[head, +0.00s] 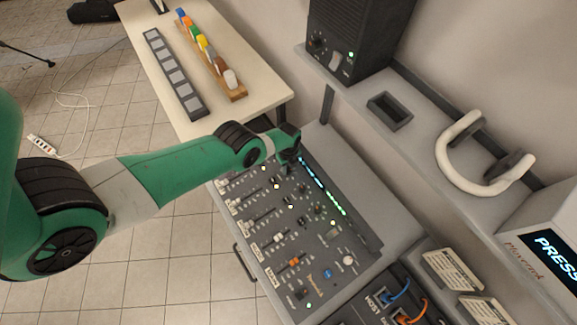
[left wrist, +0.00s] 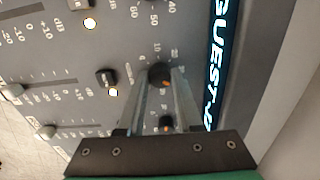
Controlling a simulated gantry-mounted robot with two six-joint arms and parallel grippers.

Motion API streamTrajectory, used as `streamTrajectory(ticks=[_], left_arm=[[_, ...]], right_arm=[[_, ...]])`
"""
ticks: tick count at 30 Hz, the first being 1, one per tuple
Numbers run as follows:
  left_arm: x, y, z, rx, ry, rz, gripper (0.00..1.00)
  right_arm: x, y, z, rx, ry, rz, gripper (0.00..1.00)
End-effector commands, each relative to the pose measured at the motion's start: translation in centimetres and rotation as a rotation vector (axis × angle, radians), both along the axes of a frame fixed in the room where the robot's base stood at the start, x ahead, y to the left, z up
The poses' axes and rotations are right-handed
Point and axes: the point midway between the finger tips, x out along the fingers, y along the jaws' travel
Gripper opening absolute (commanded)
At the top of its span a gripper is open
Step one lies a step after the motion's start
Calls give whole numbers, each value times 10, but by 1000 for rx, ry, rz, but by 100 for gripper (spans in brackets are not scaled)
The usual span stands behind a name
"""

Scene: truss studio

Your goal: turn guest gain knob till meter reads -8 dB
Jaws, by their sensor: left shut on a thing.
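The grey mixing console (head: 343,243) lies on the bench, with faders, knobs and lit buttons. My left gripper (head: 289,160) is down at its far end, hiding the panel beneath. In the left wrist view its two fingers are shut on a small black knob (left wrist: 160,74) with an orange pointer mark, set in a printed number scale. The lit meter strip (head: 312,172) glows cyan beside the gripper. In the left wrist view the display (left wrist: 222,65) reads "GUEST" and a partly hidden value I cannot read. My right gripper is out of view.
A black speaker (head: 352,38) and a white headphone-like band (head: 447,150) are on the shelf at right. A patch bay (head: 345,315) with blue and orange cables sits near the front. A side table (head: 262,92) holds colored blocks behind the console.

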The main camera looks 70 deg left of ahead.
Motion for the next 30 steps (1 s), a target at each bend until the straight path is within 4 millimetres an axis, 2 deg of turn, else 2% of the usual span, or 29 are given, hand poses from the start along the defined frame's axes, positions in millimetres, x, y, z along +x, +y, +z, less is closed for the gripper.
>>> streamTrajectory(ticks=[16,17,21,30], left_arm=[[0,0,0,0,0,-26,0],[0,0,0,0,0,-26,40],[0,0,0,0,0,-25,64],[0,0,1,0,0,-25,64]], right_arm=[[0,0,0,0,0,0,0],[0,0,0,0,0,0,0],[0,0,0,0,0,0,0],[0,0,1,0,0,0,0]])
